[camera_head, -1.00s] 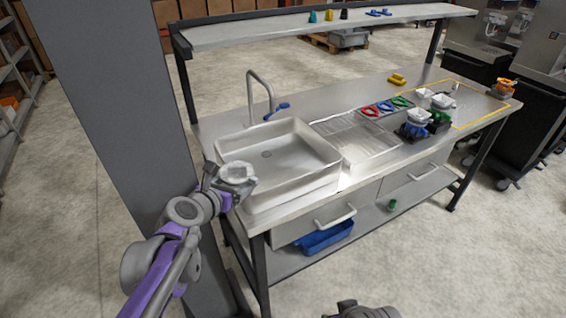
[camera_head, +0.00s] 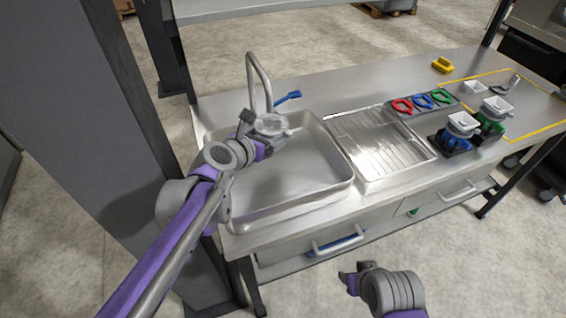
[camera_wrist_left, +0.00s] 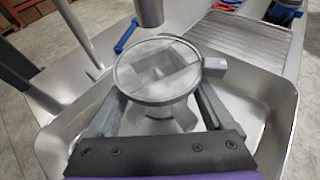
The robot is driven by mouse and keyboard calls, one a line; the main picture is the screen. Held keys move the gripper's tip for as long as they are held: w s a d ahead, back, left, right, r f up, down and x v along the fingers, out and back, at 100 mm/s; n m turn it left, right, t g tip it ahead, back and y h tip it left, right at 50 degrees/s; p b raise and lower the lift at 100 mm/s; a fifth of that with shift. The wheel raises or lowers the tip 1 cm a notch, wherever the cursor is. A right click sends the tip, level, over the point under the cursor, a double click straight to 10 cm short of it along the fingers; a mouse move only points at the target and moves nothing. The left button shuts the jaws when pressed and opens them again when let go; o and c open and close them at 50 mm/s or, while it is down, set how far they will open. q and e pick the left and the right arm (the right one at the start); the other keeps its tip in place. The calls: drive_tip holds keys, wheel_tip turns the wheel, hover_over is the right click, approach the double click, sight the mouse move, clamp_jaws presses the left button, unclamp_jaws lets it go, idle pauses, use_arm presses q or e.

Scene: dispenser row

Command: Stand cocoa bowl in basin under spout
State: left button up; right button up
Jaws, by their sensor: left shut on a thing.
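The cocoa bowl (camera_head: 271,124) is a pale grey, round-rimmed vessel with a square inner bottom. It also shows in the left wrist view (camera_wrist_left: 158,70). My left gripper (camera_head: 262,132) is shut on it, a finger on each side. The bowl is held upright over the back of the steel basin (camera_head: 320,190), apart from its floor. The spout (camera_head: 258,70) is a curved metal pipe behind the basin; in the left wrist view its end (camera_wrist_left: 149,10) is just beyond the bowl's far rim. My right gripper (camera_head: 352,280) is low in front of the table; its jaws are unclear.
A blue tap lever (camera_head: 288,97) is beside the spout. A wire drainer (camera_head: 380,145) lies right of the basin. Red, blue and green rings (camera_head: 423,101) and bowls in coloured holders (camera_head: 461,130) stand further right. The basin floor looks clear.

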use_arm(q)
hover_over(272, 169)
wheel_tip(272, 169, down, 5)
drive_tip(key=shift+s+f+b, duration=0.1)
drive_tip(key=shift+s+b, duration=0.05)
drive_tip(key=shift+b, duration=0.15)
drive_tip(key=shift+f, duration=2.25)
drive_tip(key=shift+f+b, duration=0.15)
drive_tip(key=shift+b, duration=0.2)
drive_tip(key=o, duration=1.2)
drive_tip(key=shift+c, duration=0.2)
drive_tip(key=shift+r, duration=0.2)
drive_tip(key=v, duration=0.7)
drive_tip(key=shift+s+a+p, duration=0.1)
drive_tip(key=shift+s+p, duration=0.05)
drive_tip(key=shift+p, duration=0.2)
